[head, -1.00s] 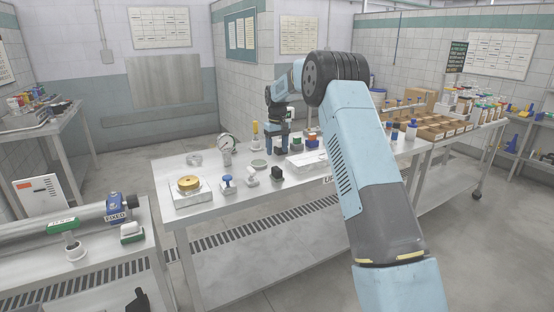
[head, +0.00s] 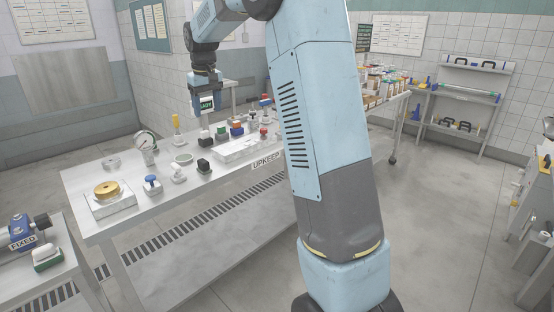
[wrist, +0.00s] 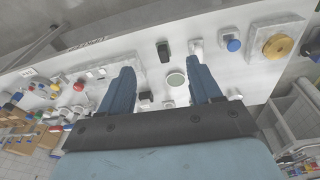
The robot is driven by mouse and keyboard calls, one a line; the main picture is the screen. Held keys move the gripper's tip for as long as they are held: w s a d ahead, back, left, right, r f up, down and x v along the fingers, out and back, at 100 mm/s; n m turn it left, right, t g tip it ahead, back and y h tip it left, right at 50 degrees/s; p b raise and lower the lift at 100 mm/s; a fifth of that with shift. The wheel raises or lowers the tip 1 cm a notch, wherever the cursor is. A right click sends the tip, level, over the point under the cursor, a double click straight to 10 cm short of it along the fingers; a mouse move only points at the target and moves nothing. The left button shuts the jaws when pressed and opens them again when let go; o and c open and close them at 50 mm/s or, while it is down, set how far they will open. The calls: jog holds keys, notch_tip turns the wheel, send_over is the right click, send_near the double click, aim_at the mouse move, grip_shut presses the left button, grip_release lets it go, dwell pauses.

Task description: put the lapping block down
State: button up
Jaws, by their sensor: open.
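My gripper (head: 205,90) is above the far part of the middle bench in the head view. In the wrist view its two fingers (wrist: 158,88) are wide apart, with nothing held between them. I cannot tell for sure which piece is the lapping block. A round grey-green dish (head: 183,158) lies on the bench, seen between the fingers in the wrist view (wrist: 176,80).
The bench (head: 130,215) holds a dial gauge (head: 146,142), a gold disc on a block (head: 107,189), a blue-topped piece (head: 152,183), a black piece (head: 204,166) and a pale slab (head: 235,149). Floor is clear at right.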

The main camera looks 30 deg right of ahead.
jog(key=s+d+r+t, duration=0.1)
jog(key=s+r, duration=0.4)
jog(key=s, duration=0.7)
jog(key=s+d+f+m+t, duration=0.1)
jog(key=s+f, duration=0.1)
jog(key=s, duration=1.3)
jog(key=s+d+f+m+t, duration=0.1)
jog(key=s+f, duration=0.2)
jog(key=s, duration=1.2)
jog(key=shift+f+m+t, duration=0.15)
jog(key=shift+m+t, duration=0.15)
jog(key=shift+t, duration=0.1)
